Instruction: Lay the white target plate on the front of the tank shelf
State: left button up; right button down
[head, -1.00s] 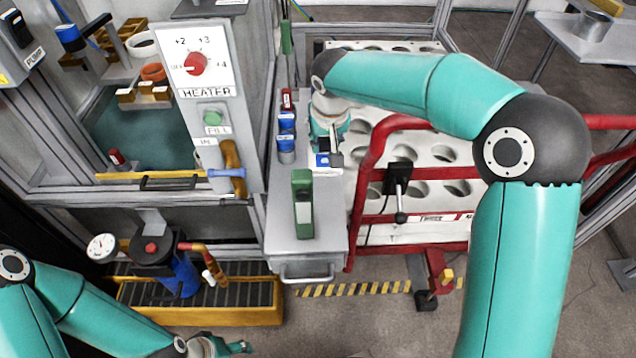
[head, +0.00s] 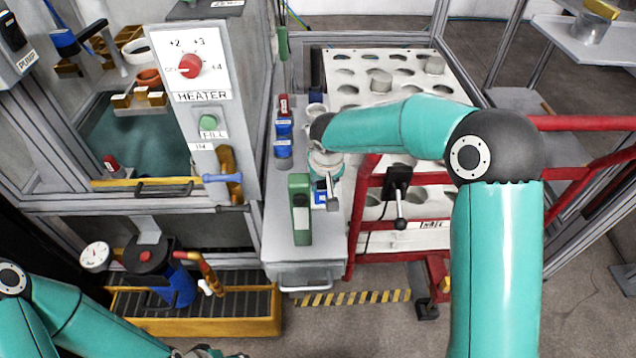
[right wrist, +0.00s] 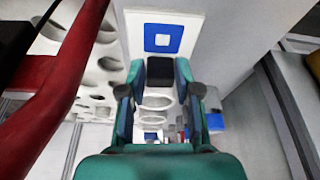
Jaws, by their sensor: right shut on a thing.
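The white target plate with a blue square (head: 320,198) is at my right gripper (head: 332,194), above or on the narrow grey cabinet top; I cannot tell whether it touches the top. In the right wrist view the plate (right wrist: 181,20) shows just beyond the fingertips, blue square outward. My right gripper (right wrist: 160,85) is shut on the plate at a black block (right wrist: 160,70) between its fingers. The tank (head: 140,135) stands at left, with a grey shelf (head: 122,72) over its water. My left gripper (head: 205,352) is cut off at the bottom edge; its jaws are unclear.
A green box (head: 300,208) stands beside the plate on the cabinet top (head: 280,235). Blue-topped containers (head: 284,148) and a red one (head: 283,103) stand behind. A red-railed cart (head: 362,215) with a white holed rack (head: 400,90) is at right. The heater panel (head: 205,100) separates cabinet and tank.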

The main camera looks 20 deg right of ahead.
jog(key=shift+f, duration=0.1)
jog(key=c, duration=0.8)
grip_release()
jog(key=shift+r, duration=0.3)
jog(key=p+v, duration=0.1)
jog(key=v, duration=1)
jog(key=shift+r, duration=0.35)
jog(key=shift+s, duration=0.1)
